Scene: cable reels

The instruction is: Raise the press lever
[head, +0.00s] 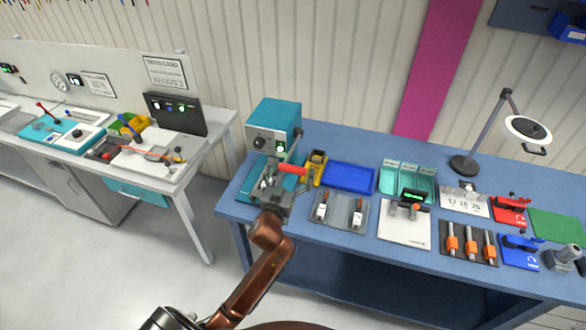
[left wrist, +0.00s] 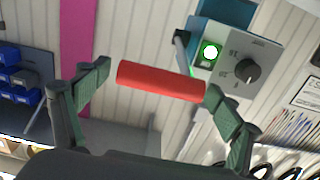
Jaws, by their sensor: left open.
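The press (head: 275,125) is a teal machine at the left end of the blue bench. Its head carries a dial and a lit green indicator, which also show on the press in the left wrist view (left wrist: 240,60). The lever's red handle (head: 291,169) sticks out to the right below the press head. In the left wrist view the red handle (left wrist: 160,82) spans the gap between the fingertips of my left gripper (left wrist: 160,95). The fingers are apart; whether they touch the handle I cannot tell. In the head view my left gripper (head: 287,187) covers the press's lower part.
A yellow bin (head: 316,165) and blue tray (head: 350,177) stand right of the press. A grey tray (head: 340,208) with small parts lies in front. A magnifier lamp (head: 526,128) stands farther right. A white bench (head: 185,165) is at left, with floor between.

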